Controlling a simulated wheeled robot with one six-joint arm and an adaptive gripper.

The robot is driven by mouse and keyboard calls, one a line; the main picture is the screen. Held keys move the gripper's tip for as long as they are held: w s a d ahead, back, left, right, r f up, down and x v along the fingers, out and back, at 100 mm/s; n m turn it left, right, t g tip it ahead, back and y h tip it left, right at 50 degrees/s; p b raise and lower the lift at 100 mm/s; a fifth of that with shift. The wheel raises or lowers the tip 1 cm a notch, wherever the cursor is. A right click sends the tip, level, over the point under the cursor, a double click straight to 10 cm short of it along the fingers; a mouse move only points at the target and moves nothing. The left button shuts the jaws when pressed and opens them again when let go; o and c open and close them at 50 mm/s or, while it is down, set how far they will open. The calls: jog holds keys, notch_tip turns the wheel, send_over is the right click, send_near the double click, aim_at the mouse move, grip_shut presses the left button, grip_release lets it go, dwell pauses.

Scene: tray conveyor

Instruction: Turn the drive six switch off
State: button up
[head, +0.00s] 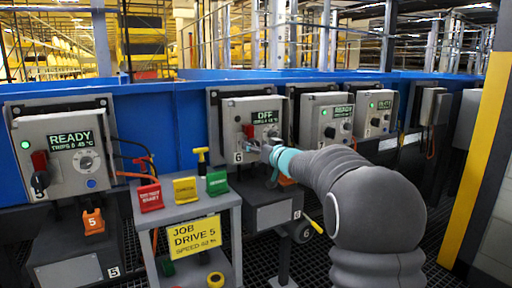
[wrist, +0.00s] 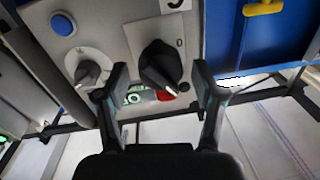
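The drive six box (head: 230,112) is grey, marked 6, and its display (head: 264,117) reads OFF. Its red-handled switch (head: 249,131) shows on the left of the panel, partly beside my gripper. In the wrist view, the black switch knob (wrist: 158,66) with a white pointer line sits between my fingers, near a "0" mark, with a red part just below it. My gripper (head: 268,152) is at the front of the box; in the wrist view the gripper (wrist: 160,78) is open, fingers on either side of the knob with gaps visible.
The drive five box (head: 68,138) at left reads READY with a green light. More READY boxes (head: 325,118) stand to the right. A small grey cart (head: 188,212) with red, yellow and green blocks and a JOB DRIVE 5 sign stands left of my arm.

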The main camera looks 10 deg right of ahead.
jog(key=c, duration=0.9)
jog(key=shift+r+n+p, duration=0.1)
jog(key=shift+n+p, duration=0.25)
jog(key=shift+n, duration=1.85)
jog(key=o, duration=1.1)
jog(key=shift+s, duration=0.1)
jog(key=v, duration=1.2)
jog(key=shift+a, duration=0.1)
